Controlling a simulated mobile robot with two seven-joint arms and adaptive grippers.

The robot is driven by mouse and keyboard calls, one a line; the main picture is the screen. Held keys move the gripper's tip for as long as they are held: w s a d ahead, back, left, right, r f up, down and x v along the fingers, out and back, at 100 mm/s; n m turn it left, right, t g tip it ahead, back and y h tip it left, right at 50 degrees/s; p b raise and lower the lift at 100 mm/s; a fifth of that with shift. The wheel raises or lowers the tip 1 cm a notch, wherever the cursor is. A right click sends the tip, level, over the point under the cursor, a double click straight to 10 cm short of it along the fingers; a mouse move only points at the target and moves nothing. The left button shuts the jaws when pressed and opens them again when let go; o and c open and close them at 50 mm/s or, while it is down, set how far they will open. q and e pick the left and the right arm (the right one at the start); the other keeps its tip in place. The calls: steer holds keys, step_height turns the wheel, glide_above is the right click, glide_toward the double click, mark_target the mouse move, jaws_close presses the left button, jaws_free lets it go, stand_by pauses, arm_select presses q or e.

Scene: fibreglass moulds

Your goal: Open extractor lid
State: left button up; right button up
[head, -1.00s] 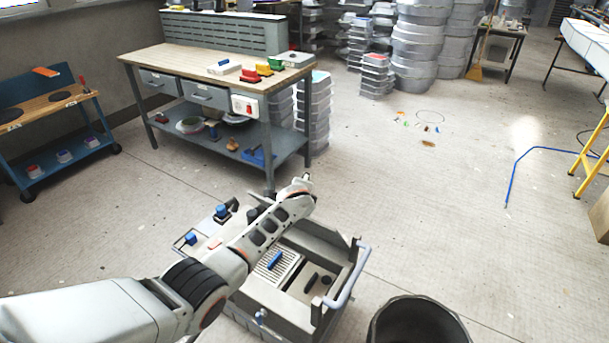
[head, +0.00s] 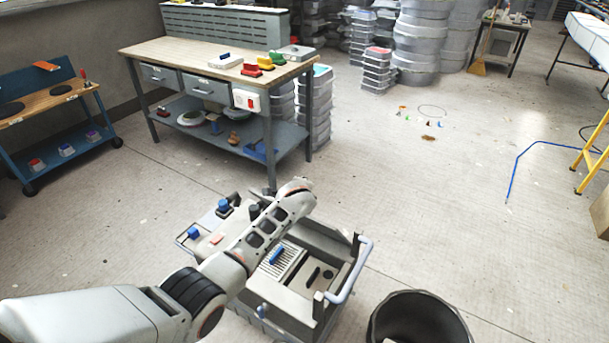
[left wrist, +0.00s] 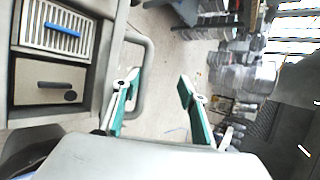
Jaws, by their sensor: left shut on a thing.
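The grey extractor unit (head: 285,305) stands low on the floor in front of me. It has a slatted grille (head: 285,262), a blue handle piece and a pale tube handle (head: 352,275) on its right side. The grille (left wrist: 57,28) and a brown panel (left wrist: 48,83) also show in the left wrist view. My left arm reaches over the unit. The contact is not clear, and the lid's outline cannot be told apart. My right gripper is out of view.
A black bin (head: 425,295) stands just right of the unit. A workbench (head: 215,60) with drawers stands behind it, and a blue trolley (head: 55,120) is at the left. The floor to the right is mostly clear, with a blue hose (head: 515,165).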

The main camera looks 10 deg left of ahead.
arm_select(q)
step_height(320, 180, up, 8)
steer(key=w+d+t, duration=0.1)
steer(key=w, duration=0.1)
steer(key=shift+w+d+t, duration=0.2)
steer(key=shift+w+t, duration=0.1)
steer(key=shift+w, duration=0.1)
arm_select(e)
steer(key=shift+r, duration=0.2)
arm_select(q)
steer(key=shift+s+f, duration=0.2)
steer(key=shift+s, duration=0.2)
steer(key=shift+c, duration=0.4)
steer(key=s, duration=0.3)
steer(key=s+r, duration=0.1)
steer(key=s, duration=0.1)
steer(key=shift+s+d+r, duration=0.15)
steer(key=shift+s+r, duration=0.05)
steer(key=shift+s, duration=0.2)
steer(key=shift+c, duration=0.8)
steer(key=shift+g, duration=0.8)
steer(key=s, duration=0.1)
steer(key=s+f, duration=0.1)
steer(key=s, duration=0.3)
steer(key=shift+s+f, duration=0.2)
steer(key=shift+f, duration=0.1)
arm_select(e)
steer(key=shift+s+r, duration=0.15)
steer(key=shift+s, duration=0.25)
